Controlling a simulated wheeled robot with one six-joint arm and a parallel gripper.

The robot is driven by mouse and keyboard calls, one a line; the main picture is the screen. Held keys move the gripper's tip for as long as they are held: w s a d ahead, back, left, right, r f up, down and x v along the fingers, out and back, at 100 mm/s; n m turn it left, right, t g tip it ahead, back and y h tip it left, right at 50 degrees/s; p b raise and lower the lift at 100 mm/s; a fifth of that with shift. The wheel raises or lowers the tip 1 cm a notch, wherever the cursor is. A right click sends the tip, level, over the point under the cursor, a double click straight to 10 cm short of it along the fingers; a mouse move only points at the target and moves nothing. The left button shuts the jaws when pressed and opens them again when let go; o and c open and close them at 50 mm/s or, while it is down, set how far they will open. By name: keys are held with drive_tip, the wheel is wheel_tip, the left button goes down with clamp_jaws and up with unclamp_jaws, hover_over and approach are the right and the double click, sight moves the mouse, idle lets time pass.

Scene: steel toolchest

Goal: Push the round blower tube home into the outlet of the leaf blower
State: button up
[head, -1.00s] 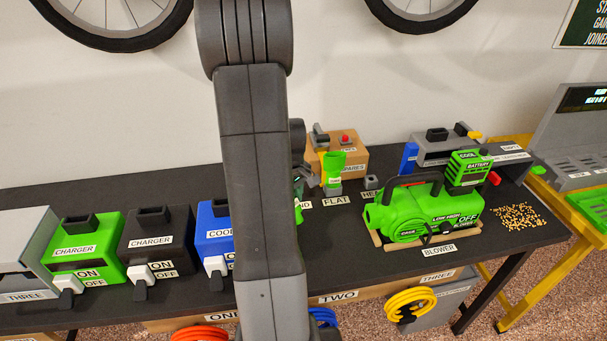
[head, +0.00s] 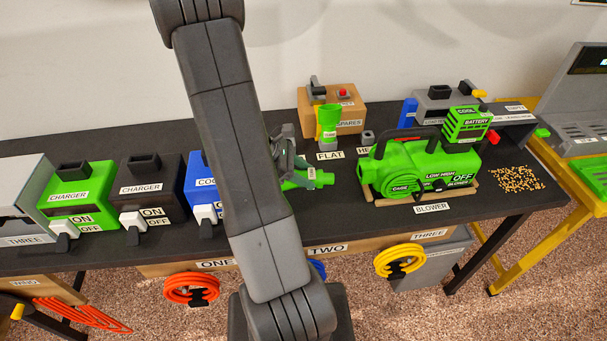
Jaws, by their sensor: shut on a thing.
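The green leaf blower (head: 425,165) sits on a wooden base on the dark bench, behind the BLOWER label. Its outlet end (head: 366,173) faces left. My gripper (head: 291,165) is left of the blower and shut on the round green blower tube (head: 318,179). The tube lies about level, with its free end pointing right toward the outlet. A gap of bare bench shows between tube and outlet. My arm hides the tube's left end and part of the gripper.
A green flat nozzle (head: 329,118) stands at the FLAT label behind the tube. A wooden SPARES box (head: 346,108) is behind it. Chargers (head: 82,186) line the bench at left. Spilled pellets (head: 517,179) lie right of the blower. The bench (head: 345,218) is clear in front.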

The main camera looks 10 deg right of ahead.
sight(327, 174)
drive_tip(key=shift+r+n+t+h, duration=0.1)
drive_tip(key=shift+n+t+h, duration=0.25)
drive_tip(key=shift+n, duration=0.25)
drive_tip(key=shift+w, duration=0.1)
drive_tip(key=shift+d+b, duration=1)
drive_tip(key=shift+d, duration=1.95)
drive_tip(key=shift+d, duration=0.25)
drive_tip(key=shift+w+d+b, duration=0.1)
drive_tip(key=shift+d+b, duration=0.2)
drive_tip(key=shift+b, duration=0.05)
drive_tip(key=shift+d+b, duration=0.5)
drive_tip(key=shift+d, duration=1.05)
drive_tip(key=shift+c, duration=0.8)
drive_tip(key=o, duration=1.4)
drive_tip(key=shift+r, duration=0.1)
drive_tip(key=shift+c, duration=0.2)
